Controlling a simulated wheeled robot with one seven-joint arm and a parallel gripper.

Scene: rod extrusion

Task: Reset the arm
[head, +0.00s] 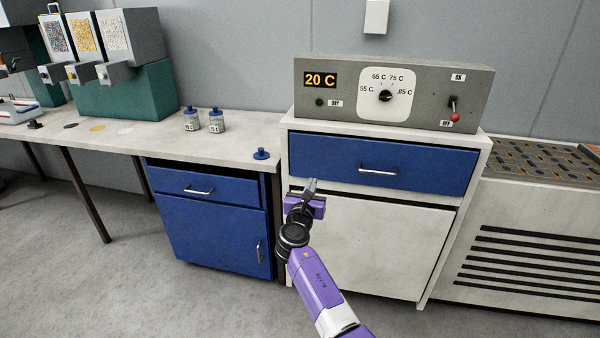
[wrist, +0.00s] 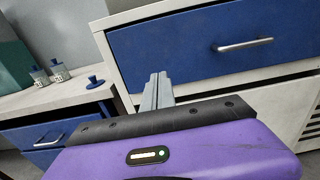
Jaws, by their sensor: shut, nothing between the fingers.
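My purple arm reaches up from the bottom of the head view. My gripper (head: 311,185) is shut and empty, in front of the left part of the white dryer cabinet, just below its blue drawer (head: 378,163). In the wrist view the two grey fingers of my gripper (wrist: 158,84) are together, and the blue drawer (wrist: 210,44) with its silver handle is behind and to the right. The drawer is shut in its frame. I cannot tell the exact gap between the fingertips and the cabinet.
The control box (head: 392,93) reads 20 C. Two white bottles with blue caps (head: 203,120) and a blue cap (head: 261,154) are on the left bench (head: 160,138). Hoppers (head: 115,50) stand at the back left. A vented grey unit (head: 530,240) is at right. Floor at lower left is clear.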

